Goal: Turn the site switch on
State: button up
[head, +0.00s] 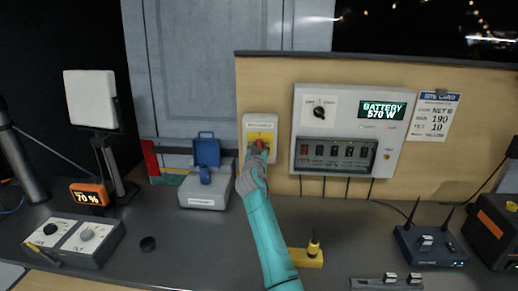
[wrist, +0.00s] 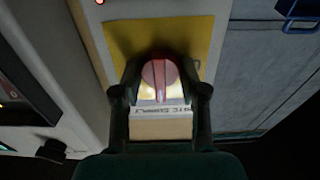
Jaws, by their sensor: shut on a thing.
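The site switch (head: 262,122) is a pale box on the tan board, with a yellow plate (head: 262,134) and a red rotary knob. In the wrist view the red knob (wrist: 160,72) sits in front of the yellow plate (wrist: 120,35), its grip bar roughly upright in the picture. A pale label edge with partly readable "SUPPLY" lettering shows below it. My gripper (head: 257,150) reaches the switch from the front; in the wrist view its dark fingers (wrist: 161,88) are closed on both sides of the knob. In the head view my gripper hides part of the knob.
A grey battery box (head: 296,150) with a lit display stands right of the switch. A grey case with a blue latch (head: 206,150) is to the left. A yellow block (head: 306,258), a blue radio unit (head: 430,245) and a dial box (head: 75,240) sit on the dark counter.

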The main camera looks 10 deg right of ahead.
jog(key=o, duration=1.1)
jog(key=shift+o, duration=0.2)
jog(key=v, duration=1.2)
jog(key=shift+s+a, duration=0.1)
